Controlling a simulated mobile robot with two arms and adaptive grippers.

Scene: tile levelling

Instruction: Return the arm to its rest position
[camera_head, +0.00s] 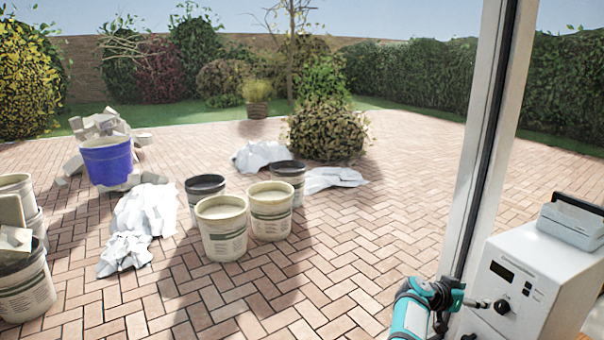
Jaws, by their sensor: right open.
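My right arm, teal, grey and black, comes in at the bottom right. My right gripper (474,303) is at its end, pointing right, in front of the foot of a white post and close to the front of a white machine (520,285). Its jaws are small in view and stand open, with nothing seen held in them. I cannot tell whether the gripper touches the machine. My left arm and left gripper are not in view.
A tall white post (487,140) with a dark strip stands beside the machine. Several buckets (221,235), crumpled white sheets (146,212) and a blue tub (107,165) of rubble stand on the brick paving at left. The paving (400,200) in the middle is clear.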

